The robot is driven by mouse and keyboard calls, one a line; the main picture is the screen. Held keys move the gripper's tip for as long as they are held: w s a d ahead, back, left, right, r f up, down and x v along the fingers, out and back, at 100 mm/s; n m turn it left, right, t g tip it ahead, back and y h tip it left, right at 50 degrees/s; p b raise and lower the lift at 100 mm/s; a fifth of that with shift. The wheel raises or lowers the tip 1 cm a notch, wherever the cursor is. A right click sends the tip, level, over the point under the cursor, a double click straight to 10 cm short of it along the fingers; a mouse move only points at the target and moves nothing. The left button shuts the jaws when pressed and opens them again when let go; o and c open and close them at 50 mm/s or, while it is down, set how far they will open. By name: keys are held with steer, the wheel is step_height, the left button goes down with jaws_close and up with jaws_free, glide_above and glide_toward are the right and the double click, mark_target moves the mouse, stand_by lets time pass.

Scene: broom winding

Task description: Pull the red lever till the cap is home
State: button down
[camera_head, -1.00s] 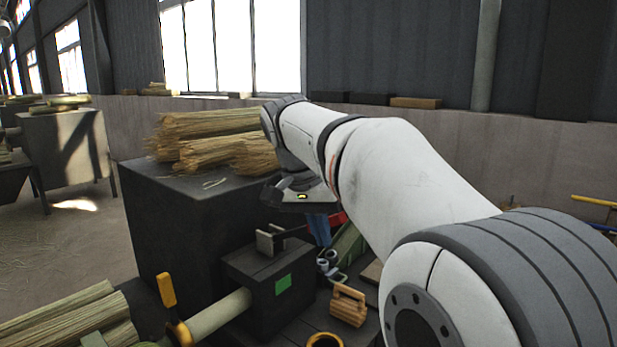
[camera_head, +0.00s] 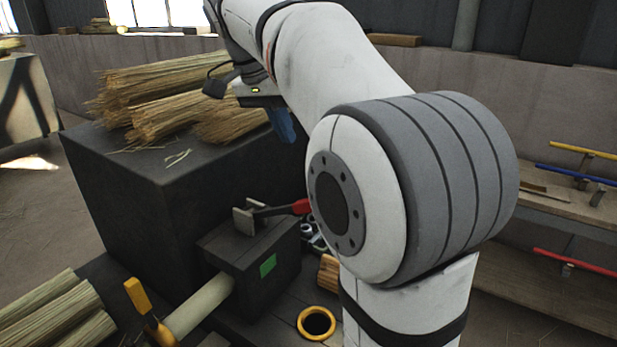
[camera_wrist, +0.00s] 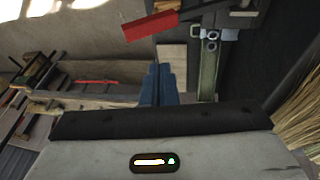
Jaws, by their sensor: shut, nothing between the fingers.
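The red lever (camera_head: 301,206) has a red grip on a dark bar, reaching right from a metal plate (camera_head: 243,219) on top of a dark box (camera_head: 255,262) with a green patch. My arm hides part of the space behind the grip. My gripper (camera_head: 284,125) has blue fingers, which are shut and empty, above the lever and apart from it. In the wrist view the red grip (camera_wrist: 150,26) lies beyond the tips of the shut blue fingers (camera_wrist: 157,72). I cannot make out which part is the cap.
Straw bundles (camera_head: 185,98) lie on a large dark block (camera_head: 150,185) behind the box. A yellow-handled part (camera_head: 139,297) and a pale roller (camera_head: 200,303) are at front left. A yellow ring (camera_head: 316,322) sits on the bench. Shelves with coloured bars (camera_head: 575,263) are at right.

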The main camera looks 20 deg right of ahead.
steer(key=x, duration=0.7)
steer(key=shift+d+f, duration=0.2)
steer(key=shift+f, duration=0.05)
steer(key=f, duration=0.2)
steer(key=s+d+f, duration=0.1)
steer(key=shift+s+f, duration=0.1)
steer(key=shift+s+d+f, duration=0.2)
steer(key=shift+s+f, duration=0.05)
steer(key=shift+f, duration=0.25)
steer(key=shift+f+b, duration=0.1)
steer(key=shift+b, duration=0.25)
